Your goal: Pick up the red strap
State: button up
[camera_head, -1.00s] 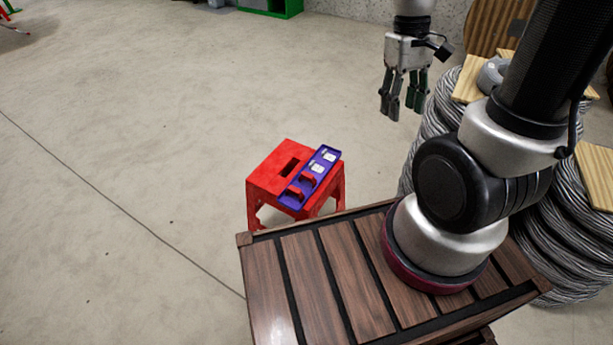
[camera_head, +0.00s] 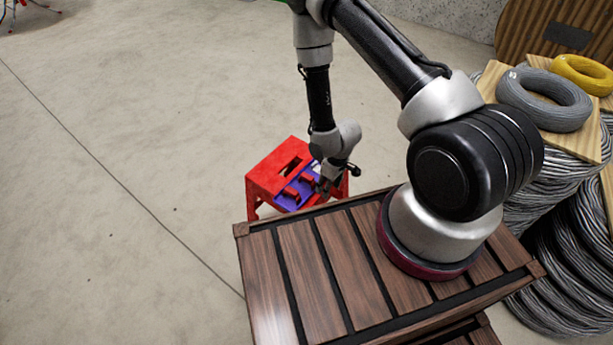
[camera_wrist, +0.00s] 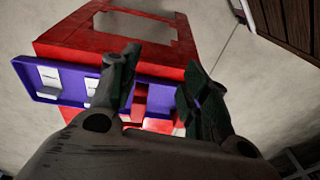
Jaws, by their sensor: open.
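Two small red strap-like pieces, one nearer (camera_head: 291,192) and one farther (camera_head: 306,178), lie in a blue-purple tray (camera_head: 284,203) on a red stool (camera_head: 263,177). My gripper (camera_head: 326,183) is low at the tray's right side, its fingers small and partly hidden by the wrist. In the wrist view the open fingers (camera_wrist: 160,76) point toward the tray (camera_wrist: 71,80), with a red strap piece (camera_wrist: 140,101) showing between them. I see no contact with it. My palm and fingers hide part of the tray.
White labelled items (camera_wrist: 48,75) sit in the tray's other end. A wooden slatted surface (camera_head: 300,270) is close to the stool. Wire coils (camera_head: 545,95) stand at the right. The concrete floor left of the stool is clear.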

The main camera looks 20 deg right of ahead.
aim_at(308, 177)
jog(key=w+a+t, duration=0.1)
jog(key=w, duration=0.1)
jog(key=w+a+r+t+y, duration=0.1)
jog(key=w, duration=0.1)
jog(key=w+a, duration=0.1)
jog(key=w, duration=0.1)
jog(key=shift+w+r+n+t, duration=0.25)
jog(key=shift+w+n+t, duration=0.05)
jog(key=shift+t, duration=0.1)
jog(key=shift+w+a+f+y, duration=0.15)
jog(key=shift+w+f+y, duration=0.1)
jog(key=shift+y, duration=0.05)
jog(key=x, duration=0.7)
jog(key=c, duration=0.8)
